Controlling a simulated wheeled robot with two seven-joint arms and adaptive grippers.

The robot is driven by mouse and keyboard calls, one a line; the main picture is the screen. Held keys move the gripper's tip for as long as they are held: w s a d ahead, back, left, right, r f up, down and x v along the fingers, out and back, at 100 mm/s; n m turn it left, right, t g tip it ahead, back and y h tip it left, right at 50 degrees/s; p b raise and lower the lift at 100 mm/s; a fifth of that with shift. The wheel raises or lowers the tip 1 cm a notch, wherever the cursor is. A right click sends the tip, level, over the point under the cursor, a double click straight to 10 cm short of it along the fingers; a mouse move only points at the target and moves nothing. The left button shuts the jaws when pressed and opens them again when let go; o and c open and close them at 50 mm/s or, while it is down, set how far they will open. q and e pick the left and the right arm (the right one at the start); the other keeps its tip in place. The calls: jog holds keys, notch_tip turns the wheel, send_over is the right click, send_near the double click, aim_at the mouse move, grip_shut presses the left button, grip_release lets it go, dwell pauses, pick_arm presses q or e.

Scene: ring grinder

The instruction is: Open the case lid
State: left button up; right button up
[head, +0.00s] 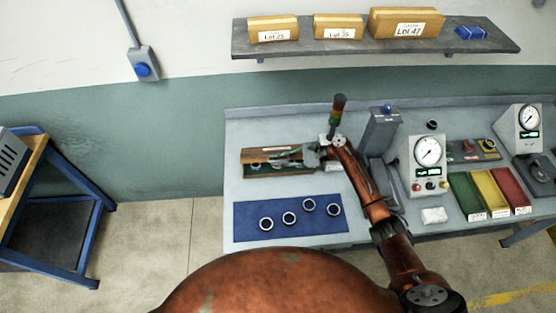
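The wooden case (250,155) lies on the grey bench, left of the middle of the head view. It shows a brown panel at the back and a dark green strip with small items along its front. My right gripper (289,154) is over the right part of the case, fingers pointing left. It hides part of the case. I cannot tell whether the fingers touch the case, whether they are open or shut, or how far the lid is raised. My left gripper is not in view.
A blue mat (244,217) with several rings lies in front of the case. A grey post (380,135) and a dial gauge (427,158) stand to the right. Green, yellow and red trays (489,193) lie farther right. A shelf (350,44) with boxes hangs above.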

jog(key=shift+d, duration=0.2)
jog(key=v, duration=1.1)
jog(key=shift+d+r, duration=0.2)
jog(key=shift+d, duration=0.05)
